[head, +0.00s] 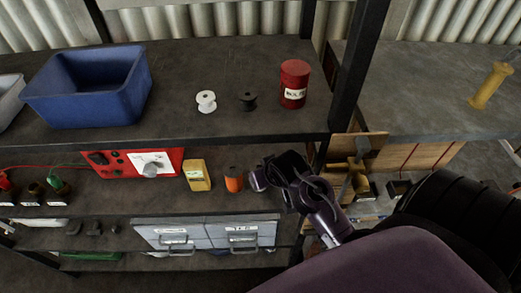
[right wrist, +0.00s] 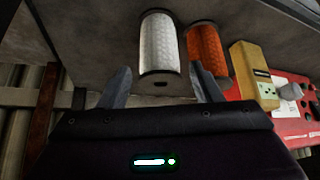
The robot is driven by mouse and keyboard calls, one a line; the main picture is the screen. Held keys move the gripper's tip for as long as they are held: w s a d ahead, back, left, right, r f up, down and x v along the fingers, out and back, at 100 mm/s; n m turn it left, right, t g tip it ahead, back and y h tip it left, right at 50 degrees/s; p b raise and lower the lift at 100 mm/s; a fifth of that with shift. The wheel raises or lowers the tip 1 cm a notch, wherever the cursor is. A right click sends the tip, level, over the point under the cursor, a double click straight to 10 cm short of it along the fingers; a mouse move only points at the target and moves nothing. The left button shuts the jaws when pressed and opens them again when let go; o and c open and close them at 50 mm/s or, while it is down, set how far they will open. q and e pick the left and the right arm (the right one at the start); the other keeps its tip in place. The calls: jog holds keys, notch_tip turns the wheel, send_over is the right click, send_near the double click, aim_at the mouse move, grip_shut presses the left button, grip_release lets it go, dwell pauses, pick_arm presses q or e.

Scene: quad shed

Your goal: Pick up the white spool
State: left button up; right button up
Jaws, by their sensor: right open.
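In the right wrist view a white spool (right wrist: 159,50) with dark ends lies or stands on a grey shelf, directly ahead of my right gripper (right wrist: 162,88). The gripper is open, one finger on each side of the spool's near end; I cannot tell whether they touch it. In the head view my right gripper (head: 272,177) is at the middle shelf, right of the orange spool (head: 234,179), and hides this white spool. A smaller white spool (head: 206,101) stands on the top shelf, away from the gripper. My left gripper is not in view.
The orange spool (right wrist: 207,53) is close beside the white one, then a yellow meter (right wrist: 253,72) and a red box (right wrist: 292,112). The top shelf (head: 180,125) is above my gripper; it holds a blue bin (head: 88,100), black spool (head: 248,101) and red can (head: 294,83). A dark post (head: 355,70) stands right.

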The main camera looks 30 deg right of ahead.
jog(key=x, duration=0.1)
jog(key=p+x, duration=0.1)
jog(key=x, duration=0.1)
jog(key=shift+w+r, duration=0.15)
jog(key=shift+w, duration=0.1)
jog(key=p+x, duration=0.1)
jog(key=x, duration=0.2)
jog(key=shift+d, duration=0.1)
jog(key=shift+p+x, duration=0.3)
jog(key=shift+x, duration=0.45)
jog(key=shift+s, duration=0.1)
jog(key=c, duration=0.8)
